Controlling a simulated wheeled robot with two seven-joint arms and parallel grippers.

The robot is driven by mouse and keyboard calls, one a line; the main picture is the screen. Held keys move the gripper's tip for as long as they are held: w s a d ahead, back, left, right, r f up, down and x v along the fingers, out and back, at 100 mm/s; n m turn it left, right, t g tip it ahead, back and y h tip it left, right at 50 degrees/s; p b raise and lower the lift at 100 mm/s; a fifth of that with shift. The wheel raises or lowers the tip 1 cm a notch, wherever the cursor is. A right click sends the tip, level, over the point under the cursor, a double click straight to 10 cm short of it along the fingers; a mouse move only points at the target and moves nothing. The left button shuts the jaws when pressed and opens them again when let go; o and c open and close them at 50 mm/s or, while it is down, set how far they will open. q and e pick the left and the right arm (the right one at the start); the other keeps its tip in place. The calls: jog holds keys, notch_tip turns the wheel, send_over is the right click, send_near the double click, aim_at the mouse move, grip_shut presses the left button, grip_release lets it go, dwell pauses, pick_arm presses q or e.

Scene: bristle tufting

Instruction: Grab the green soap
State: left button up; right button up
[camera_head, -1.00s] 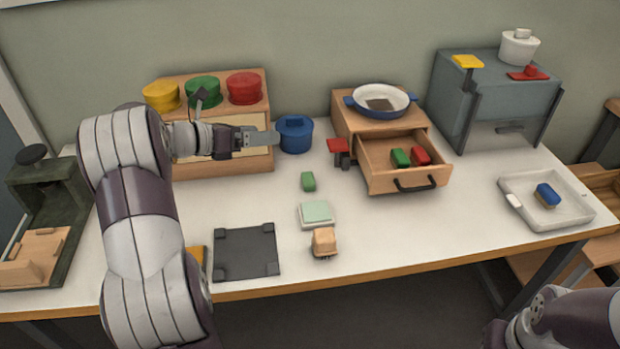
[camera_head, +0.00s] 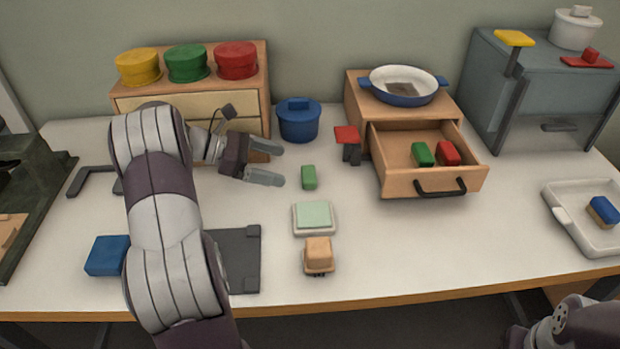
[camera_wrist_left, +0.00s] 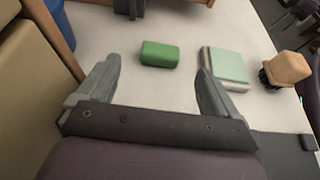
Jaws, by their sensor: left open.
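A small green block (camera_head: 309,177), which looks like the green soap, lies on the white table right of my left gripper (camera_head: 279,164). In the left wrist view the green block (camera_wrist_left: 160,53) lies just beyond the open, empty fingers (camera_wrist_left: 159,70), roughly centred between them and apart from both. Another green block (camera_head: 423,154) lies in the open drawer beside a red block (camera_head: 449,153). A pale green square (camera_head: 313,214) sits on a white dish nearer the front. My right gripper is out of view; only part of that arm shows at bottom right.
A blue pot (camera_head: 298,122) stands behind the green block. A red-topped stand (camera_head: 347,140) and the open wooden drawer (camera_head: 392,183) are to its right. A tan-handled brush (camera_head: 318,253) stands in front. A white tray (camera_head: 565,232) is far right.

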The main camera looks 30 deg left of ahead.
aim_at(304, 173)
pick_arm(q)
jog(key=x, duration=0.7)
jog(key=shift+s+f+b, duration=0.1)
jog(key=shift+s+b, duration=0.1)
jog(key=shift+b, duration=0.15)
jog(key=shift+a, duration=0.1)
jog(key=c, duration=1.1)
